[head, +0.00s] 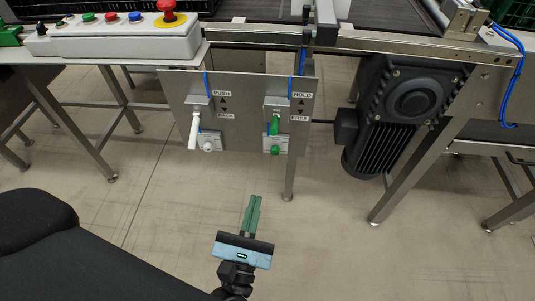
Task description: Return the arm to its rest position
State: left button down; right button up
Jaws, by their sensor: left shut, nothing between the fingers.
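My left gripper (252,213) is at the lower middle of the head view, its green fingers shut together with nothing between them. It is in free air over the floor, below and apart from the grey lever panel (236,117). The panel carries a white lever (194,131) under a PUSH label and a green lever (275,124) under a HOLD label. My right gripper is not in the view.
A control box (105,36) with coloured buttons and a red knob (168,14) stands on the table at upper left. The conveyor (380,12) runs along the top, with a dark motor (399,105) below it. The floor (370,265) around my left gripper looks clear.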

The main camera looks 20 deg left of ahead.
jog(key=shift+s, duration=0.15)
